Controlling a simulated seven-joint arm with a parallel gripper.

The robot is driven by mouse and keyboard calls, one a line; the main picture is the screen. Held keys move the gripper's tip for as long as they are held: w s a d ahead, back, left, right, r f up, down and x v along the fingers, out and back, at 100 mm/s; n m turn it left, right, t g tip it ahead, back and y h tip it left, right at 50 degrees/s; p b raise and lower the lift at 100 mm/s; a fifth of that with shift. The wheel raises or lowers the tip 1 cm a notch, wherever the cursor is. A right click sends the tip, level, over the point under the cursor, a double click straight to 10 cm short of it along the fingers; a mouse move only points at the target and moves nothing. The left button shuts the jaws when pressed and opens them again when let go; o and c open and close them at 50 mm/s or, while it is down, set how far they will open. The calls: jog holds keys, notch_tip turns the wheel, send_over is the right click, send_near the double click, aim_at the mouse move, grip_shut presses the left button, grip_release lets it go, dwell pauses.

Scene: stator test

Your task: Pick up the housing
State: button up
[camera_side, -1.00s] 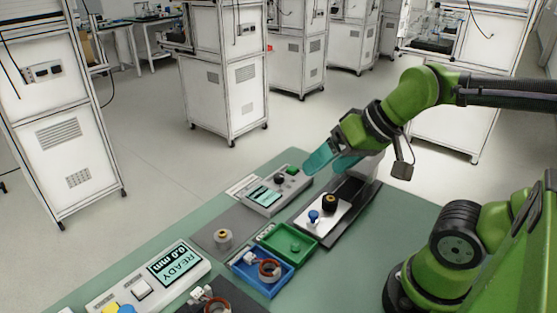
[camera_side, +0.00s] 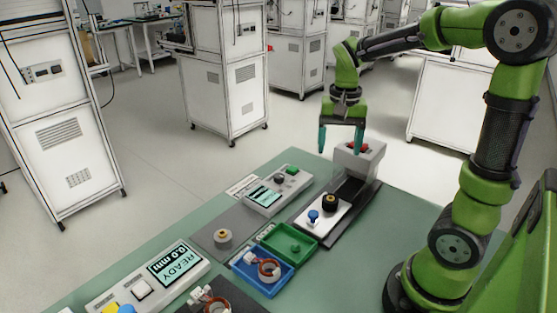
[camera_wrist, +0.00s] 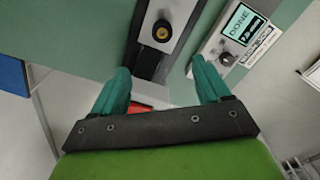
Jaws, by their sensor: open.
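My gripper (camera_side: 341,149) points down with its two teal fingers apart and nothing between them. I cannot tell for sure which part is the housing. A black round part with a yellow centre (camera_side: 329,203) stands on a white plate (camera_side: 316,222); it also shows in the wrist view (camera_wrist: 162,31). A grey round part with a gold top (camera_side: 223,238) stands on a dark mat.
A blue tray (camera_side: 279,290) holds a copper-wound ring (camera_side: 269,270). A green tray (camera_side: 267,241) adjoins it. A blue knob (camera_side: 313,216) stands on the white plate. A tester (camera_side: 276,191) is left of the rail; its screen reads DONE (camera_wrist: 244,24). Another display box reads READY (camera_side: 175,262).

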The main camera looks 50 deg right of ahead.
send_over(331, 198)
jog(key=f, duration=1)
jog(key=shift+s+a+f, duration=0.1)
jog(key=shift+s+f, duration=0.1)
jog(key=shift+f, duration=0.2)
jog(key=f, duration=0.5)
jog(key=shift+w+f, duration=0.2)
jog(key=shift+f, duration=0.1)
